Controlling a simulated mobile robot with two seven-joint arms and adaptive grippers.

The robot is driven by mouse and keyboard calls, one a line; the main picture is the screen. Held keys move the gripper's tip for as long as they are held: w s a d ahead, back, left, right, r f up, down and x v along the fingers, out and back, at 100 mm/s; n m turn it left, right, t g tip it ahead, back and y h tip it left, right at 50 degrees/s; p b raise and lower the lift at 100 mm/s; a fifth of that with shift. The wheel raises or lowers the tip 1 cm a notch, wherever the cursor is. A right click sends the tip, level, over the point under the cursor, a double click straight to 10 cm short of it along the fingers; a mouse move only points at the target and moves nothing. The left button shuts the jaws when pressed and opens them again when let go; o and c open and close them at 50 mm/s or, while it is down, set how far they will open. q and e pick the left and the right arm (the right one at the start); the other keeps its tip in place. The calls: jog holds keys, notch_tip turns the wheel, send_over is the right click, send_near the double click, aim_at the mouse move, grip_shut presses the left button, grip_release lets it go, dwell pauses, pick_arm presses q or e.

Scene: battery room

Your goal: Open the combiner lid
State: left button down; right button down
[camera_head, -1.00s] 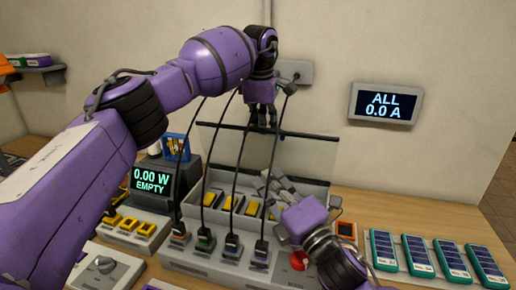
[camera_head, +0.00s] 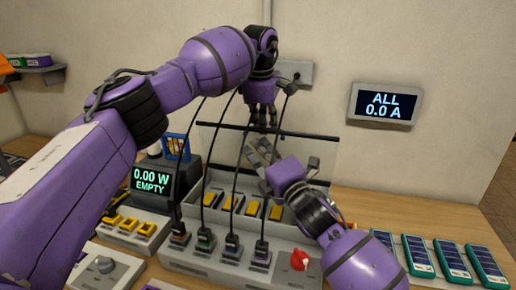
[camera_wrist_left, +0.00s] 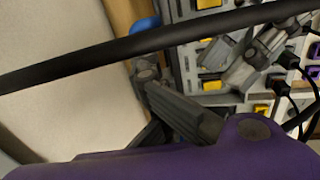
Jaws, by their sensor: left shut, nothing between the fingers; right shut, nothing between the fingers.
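The combiner is a grey box (camera_head: 310,215) with a row of yellow blocks (camera_head: 253,208) inside. Its clear lid (camera_head: 315,155) stands raised at the back, with a dark bar (camera_head: 318,137) along its top edge. My left gripper (camera_head: 262,118) is shut and empty, fingers pointing down at the middle of the bar; contact cannot be told. In the left wrist view, the dark bar (camera_wrist_left: 130,46) crosses close to the camera. My right gripper (camera_head: 260,155) is shut and empty, just in front of the lid, below the bar and above the box.
Black cables (camera_head: 238,180) hang in front of the box into plugs on the front panel. A red knob (camera_head: 299,260) sits at the panel's right. A meter reading "EMPTY" (camera_head: 150,180) stands left. Several teal units (camera_head: 452,258) lie right. A wall display (camera_head: 384,104) reads 0.0 A.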

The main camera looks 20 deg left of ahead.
pick_arm(q)
jog(key=shift+s+f, duration=0.1)
jog(key=shift+f, duration=0.75)
pick_arm(e)
jog(key=shift+f, duration=0.25)
jog(key=shift+w+r+m, duration=0.15)
jog(key=shift+w+r, duration=0.05)
jog(key=shift+w, duration=0.25)
jog(key=shift+w+r+m, duration=0.15)
jog(key=shift+w+r, duration=0.05)
jog(key=shift+w, duration=0.25)
pick_arm(q)
jog(key=c, duration=2.5)
grip_release()
jog(key=o, duration=0.6)
jog(key=shift+o, duration=0.3)
pick_arm(e)
jog(key=shift+w+d, duration=0.1)
jog(key=shift+w, duration=0.05)
pick_arm(q)
jog(key=shift+w+r, duration=0.15)
jog(key=shift+w, duration=0.05)
pick_arm(e)
jog(key=shift+w+r, duration=0.1)
jog(key=shift+w, duration=0.05)
pick_arm(q)
jog(key=shift+a+r, duration=0.1)
